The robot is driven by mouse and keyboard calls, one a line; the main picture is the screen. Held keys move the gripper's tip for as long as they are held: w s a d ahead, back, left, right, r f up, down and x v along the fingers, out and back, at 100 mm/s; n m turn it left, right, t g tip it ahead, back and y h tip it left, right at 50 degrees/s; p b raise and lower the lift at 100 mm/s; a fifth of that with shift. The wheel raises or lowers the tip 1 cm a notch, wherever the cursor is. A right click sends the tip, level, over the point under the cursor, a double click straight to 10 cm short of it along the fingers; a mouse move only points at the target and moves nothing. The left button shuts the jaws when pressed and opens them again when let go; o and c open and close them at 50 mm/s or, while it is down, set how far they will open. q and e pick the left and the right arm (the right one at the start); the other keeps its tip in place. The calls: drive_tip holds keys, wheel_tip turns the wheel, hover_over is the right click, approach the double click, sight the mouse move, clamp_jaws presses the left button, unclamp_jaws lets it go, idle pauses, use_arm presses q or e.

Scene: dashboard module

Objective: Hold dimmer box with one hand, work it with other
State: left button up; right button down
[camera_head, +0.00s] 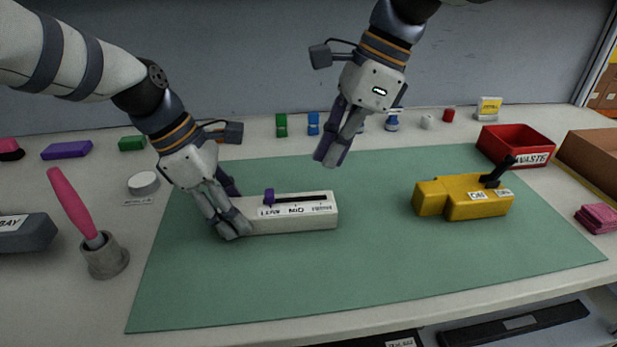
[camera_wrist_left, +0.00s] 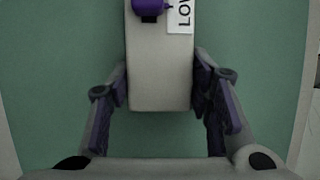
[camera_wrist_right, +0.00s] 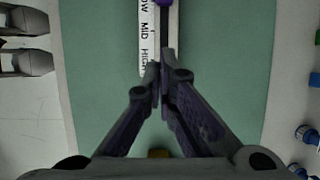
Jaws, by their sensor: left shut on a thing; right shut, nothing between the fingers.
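The dimmer box (camera_head: 322,217) is a long pale block lying on the green mat, with a dark slot and a label strip along its top. Its purple slider knob (camera_head: 269,195) stands at the left end of the slot, by the end marked LOW in the left wrist view (camera_wrist_left: 150,8). My left gripper (camera_head: 231,212) is shut on the left end of the box, one finger on each side (camera_wrist_left: 161,95). My right gripper (camera_head: 336,150) is shut and empty, above and behind the box's right end. In the right wrist view its fingertips (camera_wrist_right: 162,75) overlap the box's HIGH end.
A yellow switch box (camera_head: 462,199) with a black lever lies on the mat (camera_head: 370,270) to the right. A red waste bin (camera_head: 515,146) stands behind it. A pink-handled tool in a grey holder (camera_head: 104,258) stands at the left. Several small coloured items line the back.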

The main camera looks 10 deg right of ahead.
use_arm(q)
drive_tip(key=o, duration=1.6)
drive_tip(key=shift+o, duration=0.2)
use_arm(e)
drive_tip(key=v, duration=0.3)
drive_tip(key=shift+d+r, duration=0.15)
drive_tip(key=shift+r, duration=0.2)
use_arm(q)
drive_tip(key=shift+a+r, duration=0.1)
